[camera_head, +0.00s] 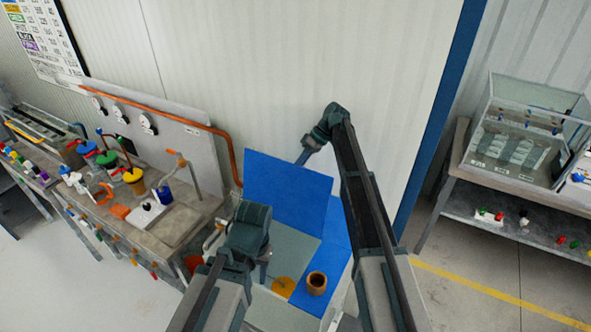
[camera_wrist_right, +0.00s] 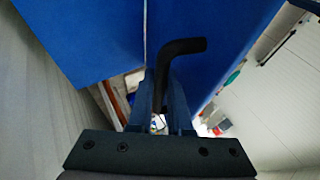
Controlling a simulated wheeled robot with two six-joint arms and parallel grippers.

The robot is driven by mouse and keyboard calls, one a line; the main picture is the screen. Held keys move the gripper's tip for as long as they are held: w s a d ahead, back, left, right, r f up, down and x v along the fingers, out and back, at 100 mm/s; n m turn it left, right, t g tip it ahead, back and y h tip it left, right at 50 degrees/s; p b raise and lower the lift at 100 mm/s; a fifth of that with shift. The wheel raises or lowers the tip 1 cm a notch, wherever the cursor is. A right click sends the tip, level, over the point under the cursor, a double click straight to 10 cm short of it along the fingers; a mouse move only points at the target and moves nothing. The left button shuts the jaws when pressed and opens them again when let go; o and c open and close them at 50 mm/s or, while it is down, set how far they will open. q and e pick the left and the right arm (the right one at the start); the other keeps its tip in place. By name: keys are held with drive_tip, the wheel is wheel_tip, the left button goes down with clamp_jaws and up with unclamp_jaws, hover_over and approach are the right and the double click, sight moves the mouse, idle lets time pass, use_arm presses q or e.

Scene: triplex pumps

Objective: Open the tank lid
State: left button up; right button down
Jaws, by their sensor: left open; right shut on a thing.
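The tank lid (camera_head: 288,190) is a flat blue panel, raised and standing steeply above the tank. It also shows in the right wrist view (camera_wrist_right: 80,40). A black bent handle (camera_wrist_right: 184,47) lies between the fingers of my right gripper (camera_wrist_right: 162,98), which is shut on it. In the head view my right gripper (camera_head: 302,158) is at the lid's upper right edge, partly hidden by its own arm. The tank's blue top (camera_head: 337,238) shows right of the lid. My left gripper (camera_head: 263,270) is open, low in front of the lid, apart from it; its fingers are small here.
A brown cup-shaped fitting (camera_head: 317,283) and a yellow disc (camera_head: 284,288) are near the tank's front. A bench (camera_head: 180,232) with valves and a copper pipe (camera_head: 232,150) stands left. A table with a clear case (camera_head: 520,130) stands right. The wall is close behind.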

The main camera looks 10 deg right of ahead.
drive_tip(key=c, duration=0.8)
unclamp_jaws()
drive_tip(key=shift+a, duration=0.1)
drive_tip(key=shift+c, duration=0.2)
